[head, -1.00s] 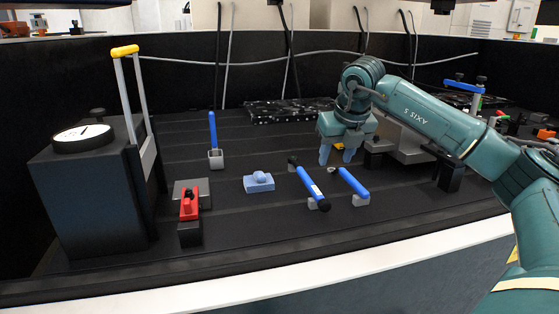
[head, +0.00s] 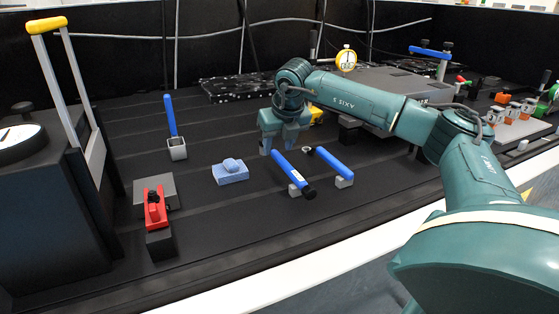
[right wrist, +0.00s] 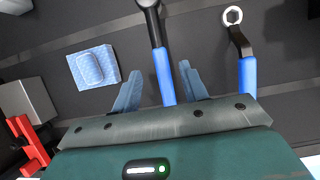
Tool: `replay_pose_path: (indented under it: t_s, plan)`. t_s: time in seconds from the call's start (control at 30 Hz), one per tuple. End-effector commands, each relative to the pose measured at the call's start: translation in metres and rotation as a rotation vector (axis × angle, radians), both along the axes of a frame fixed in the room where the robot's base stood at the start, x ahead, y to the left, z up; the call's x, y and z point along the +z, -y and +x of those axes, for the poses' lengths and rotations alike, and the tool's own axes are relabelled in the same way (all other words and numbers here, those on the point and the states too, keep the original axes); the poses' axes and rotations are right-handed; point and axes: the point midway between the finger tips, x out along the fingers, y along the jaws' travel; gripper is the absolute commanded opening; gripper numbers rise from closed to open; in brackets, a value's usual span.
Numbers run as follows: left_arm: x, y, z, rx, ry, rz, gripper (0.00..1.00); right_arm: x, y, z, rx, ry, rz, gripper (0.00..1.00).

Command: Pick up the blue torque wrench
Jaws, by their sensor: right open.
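The blue torque wrench (head: 293,171) has a blue handle with a white label and black ends. It lies with its near part over a small grey block on the dark bench. In the right wrist view, the torque wrench (right wrist: 164,77) runs between my open fingers, its dark head towards the top. My right gripper (head: 277,149) is at its far end, which it partly hides. The right wrist view shows both fingertips (right wrist: 160,86) apart, one on each side of the handle. Contact cannot be told. My left gripper is not in view.
A blue ring-ended wrench (head: 333,160) lies close on the right; its ring (right wrist: 232,16) shows in the wrist view. A light-blue folded cloth (head: 230,171) is to the left. Further left are a red clamp-like item (head: 154,208) and an upright blue handle (head: 170,115) in a grey holder.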

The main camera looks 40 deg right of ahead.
Motion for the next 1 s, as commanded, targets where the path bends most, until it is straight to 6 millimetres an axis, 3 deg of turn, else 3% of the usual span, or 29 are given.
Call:
replay_pose_path:
  t_s: [0.33,0.67,1.0]
  plan:
    - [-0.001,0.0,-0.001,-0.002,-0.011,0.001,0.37,-0.042,0.007,0.015,0.001,-0.003,-0.001,0.44]
    - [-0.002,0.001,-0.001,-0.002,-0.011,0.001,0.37,-0.049,0.009,0.017,0.001,-0.001,0.0,0.43]
    - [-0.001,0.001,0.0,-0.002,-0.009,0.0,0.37,-0.048,0.009,0.017,0.0,-0.001,0.0,0.15]
